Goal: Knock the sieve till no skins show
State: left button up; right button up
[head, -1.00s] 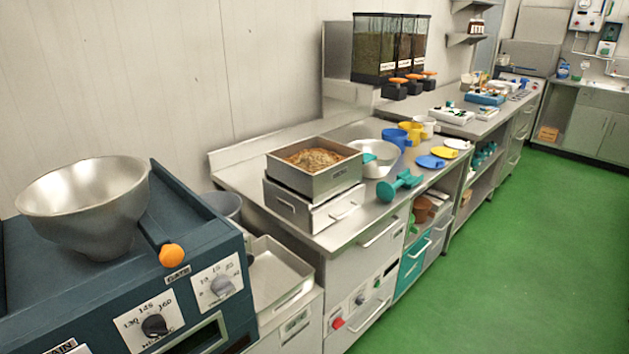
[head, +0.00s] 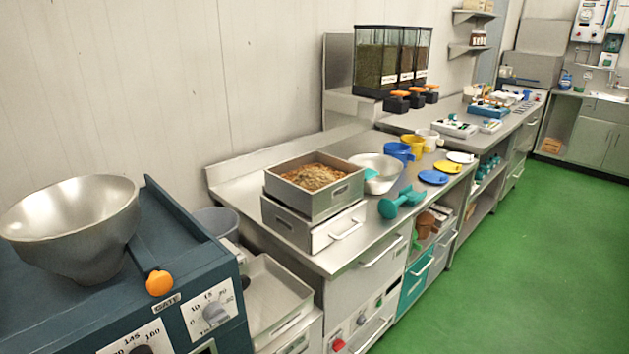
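A square metal box (head: 314,207) stands on a drawer unit on the steel counter. It is full of brown, flaky bits (head: 310,177) that look like nuts and skins; it may be the sieve, but I cannot see a mesh. A lower metal box with a bar handle (head: 311,231) sits under it. A teal mallet-like tool (head: 401,203) lies on the counter to its right, near the front edge. Neither of my grippers is in view.
A blue machine with a metal hopper (head: 75,225) and an orange knob stands at the left front. Dispensers (head: 392,62) are at the back. The green floor (head: 520,260) is clear.

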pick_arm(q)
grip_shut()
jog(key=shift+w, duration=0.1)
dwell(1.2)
